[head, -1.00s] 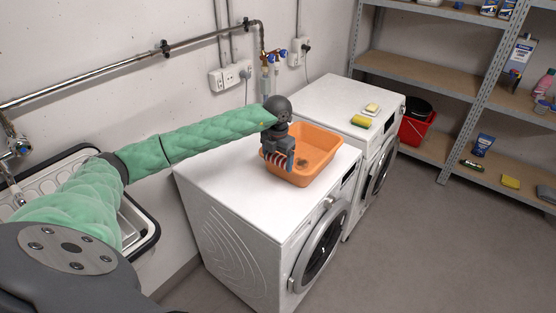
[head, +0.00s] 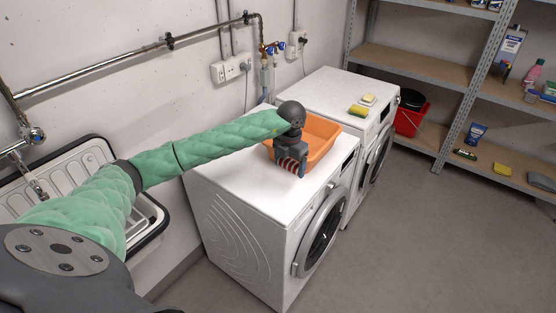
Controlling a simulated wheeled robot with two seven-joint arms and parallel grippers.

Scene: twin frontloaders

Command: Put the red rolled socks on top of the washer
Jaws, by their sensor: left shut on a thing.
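My left gripper (head: 291,170) reaches over the near front-loading machine (head: 235,185) and is shut on the red rolled socks (head: 289,164). The socks show as red and pale stripes between the fingers, partly hidden by the gripper. They are beside the near edge of the orange basin (head: 322,133), over the white top. I cannot tell whether they touch the top. A second white front-loader (head: 325,90) stands beyond; no label shows which machine is the washer. My right gripper is not in view.
The orange basin takes up the far part of the near machine's top; its left part is clear. A yellow-green sponge (head: 358,111) and a pale soap-like block (head: 369,99) lie on the far machine. A sink (head: 70,190) is at left, shelves (head: 420,72) at right.

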